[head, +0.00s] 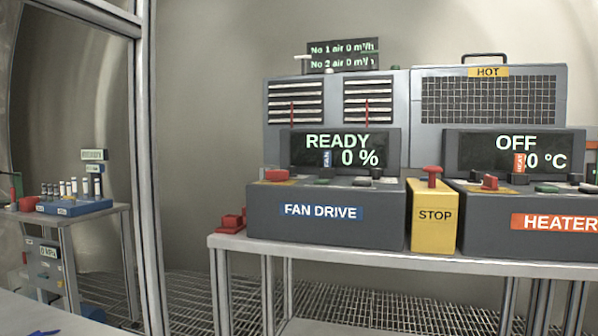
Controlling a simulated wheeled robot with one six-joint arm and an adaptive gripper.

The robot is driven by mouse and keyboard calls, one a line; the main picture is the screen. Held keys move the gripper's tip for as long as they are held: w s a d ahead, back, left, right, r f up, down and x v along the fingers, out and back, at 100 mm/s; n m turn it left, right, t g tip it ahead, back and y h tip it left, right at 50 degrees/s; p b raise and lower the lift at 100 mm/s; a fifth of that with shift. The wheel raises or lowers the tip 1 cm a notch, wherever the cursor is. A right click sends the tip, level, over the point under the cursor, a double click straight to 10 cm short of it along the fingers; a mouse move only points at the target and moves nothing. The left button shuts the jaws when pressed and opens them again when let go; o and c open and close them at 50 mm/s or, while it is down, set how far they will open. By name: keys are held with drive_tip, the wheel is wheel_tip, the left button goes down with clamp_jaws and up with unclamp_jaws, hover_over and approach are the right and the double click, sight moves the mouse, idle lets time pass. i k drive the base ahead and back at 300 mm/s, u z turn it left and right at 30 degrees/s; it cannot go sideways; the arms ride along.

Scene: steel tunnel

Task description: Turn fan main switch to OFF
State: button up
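The grey fan drive box (270,222) stands on the bench, with a blue FAN DRIVE label on its front. A red switch handle on a yellow plate (275,176) sits at the left of its sloped top; it looks like the fan main switch. Its exact turn position is too small to tell. The fan display (338,151) behind it reads READY and 0 %. Smaller dark and green controls sit right of the switch, partly hidden by the box's front edge. My gripper is not in view.
A yellow STOP box (432,222) with a red knob stands right of the fan drive, then the heater box (487,222), its display reading OFF. A red object (231,221) lies at the bench's left end. A metal post (151,180) rises between the bench and a side table (72,218).

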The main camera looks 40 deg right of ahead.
sight(279, 177)
drive_tip(key=z, duration=1.1)
drive_tip(key=i, duration=0.15)
drive_tip(key=z, duration=0.05)
